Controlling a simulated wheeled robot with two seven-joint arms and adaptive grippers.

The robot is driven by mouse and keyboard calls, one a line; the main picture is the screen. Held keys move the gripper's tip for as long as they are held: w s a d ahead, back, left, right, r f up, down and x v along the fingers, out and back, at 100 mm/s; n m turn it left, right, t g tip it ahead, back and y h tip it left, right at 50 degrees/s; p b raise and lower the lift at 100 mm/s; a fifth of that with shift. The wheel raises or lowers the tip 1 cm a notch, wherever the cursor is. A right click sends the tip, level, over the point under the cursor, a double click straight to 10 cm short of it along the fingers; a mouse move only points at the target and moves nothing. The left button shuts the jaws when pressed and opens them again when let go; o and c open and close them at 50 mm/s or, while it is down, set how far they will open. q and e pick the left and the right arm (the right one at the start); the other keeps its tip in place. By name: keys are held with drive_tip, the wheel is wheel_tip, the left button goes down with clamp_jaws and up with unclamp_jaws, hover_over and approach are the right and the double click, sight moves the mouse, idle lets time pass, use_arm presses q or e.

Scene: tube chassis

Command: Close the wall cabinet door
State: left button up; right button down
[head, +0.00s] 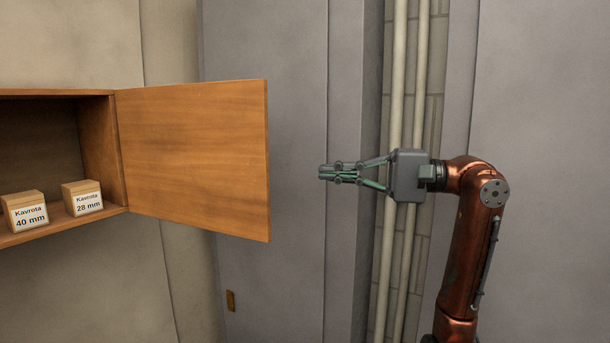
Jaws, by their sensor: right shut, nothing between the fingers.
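The wooden wall cabinet (97,150) is at the left of the head view, cut off by the left edge. Its door (195,155) stands open, hinged at the cabinet's right side and swung out to the right. My right gripper (322,173) is to the right of the door's free edge with a visible gap between them. Its fingers are shut and empty, pointing left towards the door. My left gripper is not in view.
Inside the cabinet are a box labelled 40 mm (24,210) and a box labelled 28 mm (82,197), both behind the opening. Pale vertical pipes (397,60) run along the wall behind my right gripper. Grey panels (265,50) stand behind the door.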

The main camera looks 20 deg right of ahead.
drive_tip(key=w+a+p, duration=0.1)
drive_tip(key=a+p, duration=0.3)
drive_tip(key=a, duration=0.7)
drive_tip(key=shift+w+p, duration=0.35)
drive_tip(key=shift+w, duration=0.05)
drive_tip(key=shift+f, duration=0.1)
